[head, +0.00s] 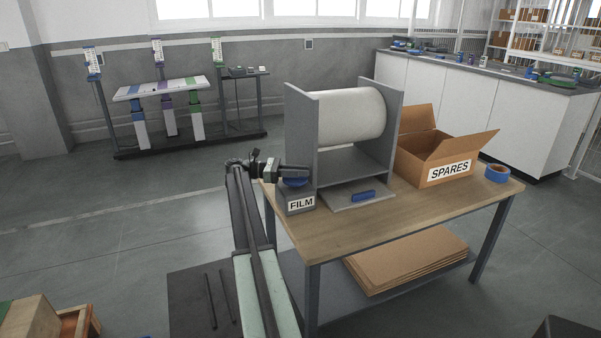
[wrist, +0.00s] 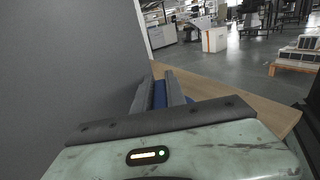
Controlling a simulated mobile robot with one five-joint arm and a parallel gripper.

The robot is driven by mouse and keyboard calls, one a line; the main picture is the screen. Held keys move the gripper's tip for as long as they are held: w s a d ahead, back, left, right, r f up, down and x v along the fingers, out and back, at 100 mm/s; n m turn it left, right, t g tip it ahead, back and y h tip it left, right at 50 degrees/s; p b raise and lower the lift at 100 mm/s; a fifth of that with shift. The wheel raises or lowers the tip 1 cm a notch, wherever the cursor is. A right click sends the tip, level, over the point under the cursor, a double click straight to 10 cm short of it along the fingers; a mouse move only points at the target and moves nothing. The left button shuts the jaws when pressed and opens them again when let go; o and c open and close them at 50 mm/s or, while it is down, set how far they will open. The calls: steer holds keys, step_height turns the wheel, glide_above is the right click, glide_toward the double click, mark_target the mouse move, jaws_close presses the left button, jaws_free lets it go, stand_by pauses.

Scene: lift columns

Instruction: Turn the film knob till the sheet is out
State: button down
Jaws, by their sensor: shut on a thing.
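The film knob is blue and sits on a grey box labelled FILM (head: 300,204) at the table's left front corner. A blue edge of the knob (head: 294,183) shows under my gripper (head: 296,171) in the head view. In the wrist view my gripper's dark fingers (wrist: 160,88) are shut on the blue knob (wrist: 159,97), which shows between them. The large white film roll (head: 350,117) hangs between two grey side plates (head: 301,135) behind the box. I see no sheet hanging clear of the roll. Most of the knob is hidden by the fingers.
A grey plate (head: 340,203) with a small blue block (head: 363,196) lies in front of the roll. An open SPARES carton (head: 425,165) and blue tape (head: 497,173) stand to the right on the wooden table (head: 400,212). Cardboard sheets (head: 408,258) lie on the lower shelf.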

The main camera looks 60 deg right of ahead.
steer(key=shift+w, duration=0.1)
steer(key=c, duration=1.4)
jaws_free()
steer(key=shift+o, duration=0.2)
